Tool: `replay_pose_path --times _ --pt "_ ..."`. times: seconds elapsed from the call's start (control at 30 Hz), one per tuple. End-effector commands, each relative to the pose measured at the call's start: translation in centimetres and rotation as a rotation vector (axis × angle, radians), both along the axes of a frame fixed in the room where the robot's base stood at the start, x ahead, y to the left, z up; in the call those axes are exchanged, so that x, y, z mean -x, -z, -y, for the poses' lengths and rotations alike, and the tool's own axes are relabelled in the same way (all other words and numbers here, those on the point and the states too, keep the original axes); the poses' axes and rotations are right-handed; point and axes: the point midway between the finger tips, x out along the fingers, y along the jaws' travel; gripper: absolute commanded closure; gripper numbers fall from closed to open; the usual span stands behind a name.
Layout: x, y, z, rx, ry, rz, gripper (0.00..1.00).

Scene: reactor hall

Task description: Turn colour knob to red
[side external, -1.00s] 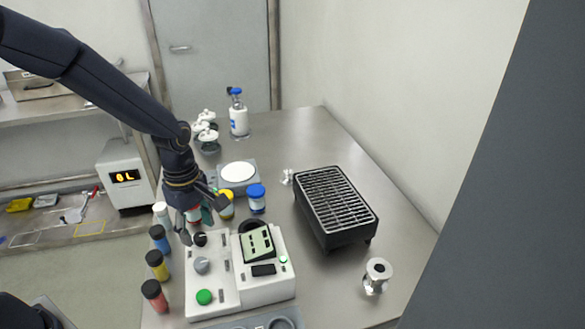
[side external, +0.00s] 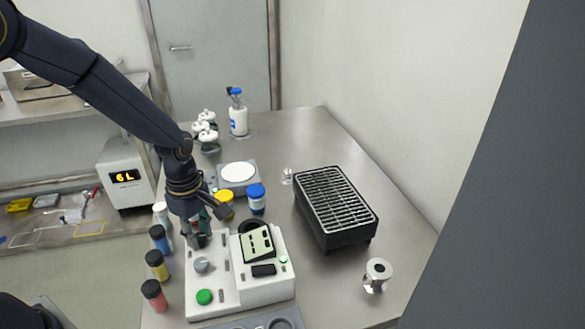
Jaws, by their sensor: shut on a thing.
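A white control machine (side external: 230,292) stands on the steel table. On its panel are a grey knob (side external: 202,265), a green button (side external: 204,297) and a tilted screen (side external: 257,243). My gripper (side external: 197,241) points down over the back left of the panel, its fingers closed around a dark knob there. The fingers hide most of this knob, and I cannot read its setting. The grey knob is apart from my gripper, just in front of it.
Jars with red (side external: 153,295), yellow (side external: 156,266) and blue (side external: 159,239) contents line the left edge. Yellow-lidded and blue-lidded (side external: 257,199) jars stand behind the machine. A black grill (side external: 336,207) is to the right. The table between grill and machine is clear.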

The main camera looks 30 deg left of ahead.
Motion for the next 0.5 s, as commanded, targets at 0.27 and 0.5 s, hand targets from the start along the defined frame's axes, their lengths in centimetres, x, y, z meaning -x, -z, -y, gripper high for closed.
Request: replay_pose_path --times 0.27,0.5 --pt "-0.03 -0.03 0.00 0.000 0.012 0.001 1.00" --pt "-0.04 -0.04 -0.01 0.000 0.100 0.001 1.00"
